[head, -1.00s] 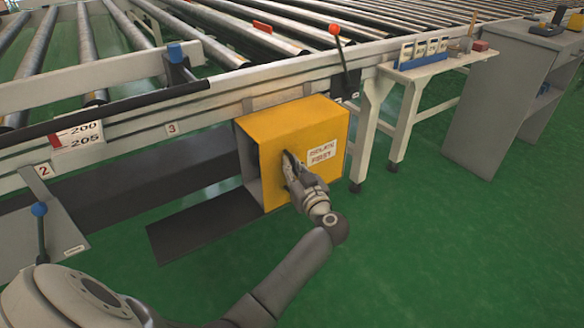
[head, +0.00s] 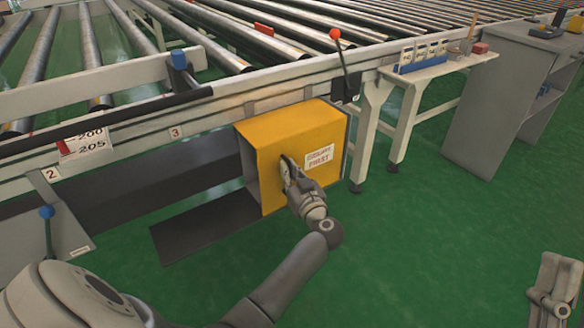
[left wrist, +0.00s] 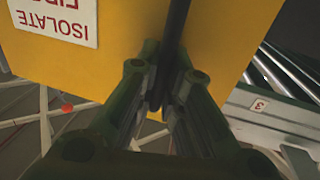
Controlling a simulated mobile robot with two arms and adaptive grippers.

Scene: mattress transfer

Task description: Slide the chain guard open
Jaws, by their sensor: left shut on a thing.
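The yellow chain guard (head: 285,150) is a box-like cover under the conveyor's side rail, with a white sign reading "ISOLATE FIRST" on its front. Its left end looks open and dark inside. My left gripper (head: 287,170) is at the front face, left of the sign, shut on the guard's dark handle. In the left wrist view, the dark bar handle (left wrist: 170,50) runs between the fingers (left wrist: 160,100), against the yellow face. Part of my right gripper (head: 552,290) shows at the lower right, apart from the guard; its finger state is unclear.
A dark flat plate (head: 205,228) lies low, left of the guard. A white table leg (head: 370,135) stands close to its right. A red-knobbed lever (head: 342,60) rises above it, and a blue-knobbed lever (head: 47,225) stands at left. Green floor is clear in front.

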